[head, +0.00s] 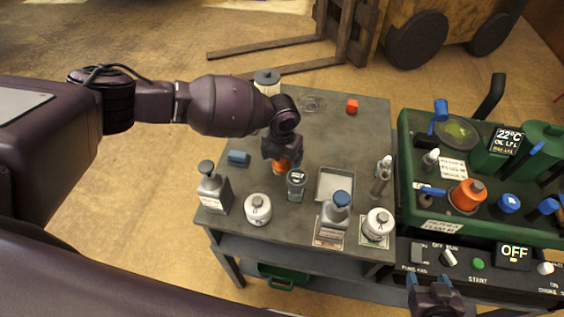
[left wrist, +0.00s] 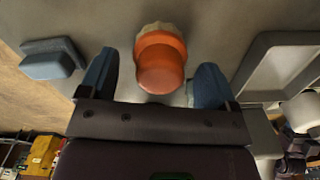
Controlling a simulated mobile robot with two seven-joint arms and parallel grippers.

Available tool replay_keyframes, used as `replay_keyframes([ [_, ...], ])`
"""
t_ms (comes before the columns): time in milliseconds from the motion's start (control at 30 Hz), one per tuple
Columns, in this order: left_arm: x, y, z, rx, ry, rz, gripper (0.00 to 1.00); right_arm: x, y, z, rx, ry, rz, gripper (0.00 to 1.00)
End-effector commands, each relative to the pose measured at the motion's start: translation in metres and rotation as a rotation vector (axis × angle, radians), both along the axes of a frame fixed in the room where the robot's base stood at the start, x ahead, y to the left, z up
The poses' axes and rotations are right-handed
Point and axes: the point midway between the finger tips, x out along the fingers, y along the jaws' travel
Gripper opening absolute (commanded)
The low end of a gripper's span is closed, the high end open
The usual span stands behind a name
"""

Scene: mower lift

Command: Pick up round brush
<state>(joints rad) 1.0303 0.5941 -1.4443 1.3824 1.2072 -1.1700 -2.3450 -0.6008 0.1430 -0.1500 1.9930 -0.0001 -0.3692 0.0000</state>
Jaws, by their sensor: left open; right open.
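An orange round piece with a pale, ridged rim, which looks like the round brush (left wrist: 160,62), stands on the grey table in the left wrist view. In the head view the brush (head: 282,166) shows only partly below my left gripper (head: 281,153). My left gripper (left wrist: 155,85) is open, with one blue fingertip on each side of the brush. Gaps show on both sides, so it does not grip it. My right gripper (head: 432,279) is open and empty at the bottom right, in front of the green machine's control panel.
A dark grey jar (head: 297,184) stands close to the brush, with a shallow tray (head: 322,186) to its right. A blue block (head: 238,158), bottles and white pots surround them. The green machine (head: 410,150) borders the table's right. The table's back right is mostly clear.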

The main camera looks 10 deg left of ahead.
Motion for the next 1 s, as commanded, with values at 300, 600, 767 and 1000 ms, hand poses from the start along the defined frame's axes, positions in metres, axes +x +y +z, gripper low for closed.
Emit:
replay_keyframes([
  [300,0.0,0.0,-0.024,0.0,-0.001,-0.001,0.83,0.005,0.001,0.003,0.001,-0.012,0.003,0.64],
  [600,0.0,0.001,-0.024,0.0,0.0,0.0,0.65,-0.001,0.0,-0.003,0.0,0.005,0.0,0.64],
  [767,0.0,0.001,-0.024,0.0,0.0,0.0,0.4,-0.006,-0.001,-0.006,0.0,0.015,-0.003,0.64],
  [1000,0.0,0.0,-0.024,0.0,0.0,0.0,0.29,-0.006,-0.001,-0.005,0.001,0.015,-0.003,0.64],
])
